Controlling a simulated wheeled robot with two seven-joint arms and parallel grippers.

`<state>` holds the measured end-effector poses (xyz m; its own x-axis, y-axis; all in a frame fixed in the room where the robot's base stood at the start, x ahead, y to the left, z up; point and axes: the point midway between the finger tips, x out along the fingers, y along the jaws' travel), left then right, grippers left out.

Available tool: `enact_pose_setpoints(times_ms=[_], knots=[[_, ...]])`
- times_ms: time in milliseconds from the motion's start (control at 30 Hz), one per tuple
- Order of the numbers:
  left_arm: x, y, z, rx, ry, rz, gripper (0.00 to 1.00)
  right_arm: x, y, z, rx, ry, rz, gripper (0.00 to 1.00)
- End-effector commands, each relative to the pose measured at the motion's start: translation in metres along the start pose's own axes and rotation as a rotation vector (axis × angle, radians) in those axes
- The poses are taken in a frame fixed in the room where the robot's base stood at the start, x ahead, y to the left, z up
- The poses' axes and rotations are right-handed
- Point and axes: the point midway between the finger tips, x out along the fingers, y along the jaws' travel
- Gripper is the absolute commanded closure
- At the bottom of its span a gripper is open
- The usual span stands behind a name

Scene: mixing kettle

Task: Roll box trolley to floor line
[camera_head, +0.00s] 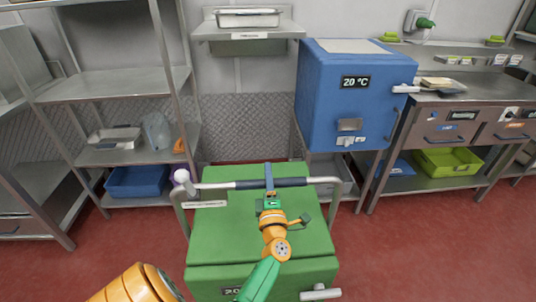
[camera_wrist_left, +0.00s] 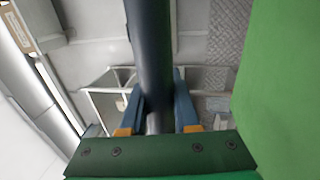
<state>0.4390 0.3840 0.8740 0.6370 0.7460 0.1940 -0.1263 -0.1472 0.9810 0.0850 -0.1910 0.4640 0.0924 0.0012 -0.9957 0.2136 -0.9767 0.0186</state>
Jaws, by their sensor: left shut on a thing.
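The frame's crossbar handle (camera_head: 230,185) has a dark grip section. My left gripper (camera_head: 269,188) is shut around the dark section of this handle. In the left wrist view the handle (camera_wrist_left: 151,60) runs as a dark bar between the two blue fingers. The trolley's wheels are hidden under the box. I cannot make out a floor line in these frames. My right gripper is not in view.
A blue box (camera_head: 325,105) marked 20 °C stands beyond the trolley. A metal shelf rack (camera_head: 120,84) stands at the left and a steel counter (camera_head: 470,93) with a lime bin (camera_head: 447,162) at the right. Open red floor lies to the right and left of the trolley.

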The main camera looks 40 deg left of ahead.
Motion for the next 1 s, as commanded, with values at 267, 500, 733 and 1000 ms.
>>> enact_pose_setpoints(times_ms=[267, 500, 733, 1000], knots=[[0.0006, 0.002, 0.0006, -0.001, -0.001, 0.004, 1.0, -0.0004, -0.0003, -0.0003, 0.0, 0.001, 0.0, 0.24], [0.0006, 0.0019, 0.0005, -0.001, 0.0, 0.004, 1.0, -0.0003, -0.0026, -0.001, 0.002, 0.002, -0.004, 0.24], [0.0005, 0.0016, 0.0003, -0.001, 0.0, 0.003, 0.41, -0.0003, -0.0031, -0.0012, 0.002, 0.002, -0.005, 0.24], [-0.004, 0.0013, 0.0003, 0.0, 0.0, 0.002, 0.41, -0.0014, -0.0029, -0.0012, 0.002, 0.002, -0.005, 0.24]])
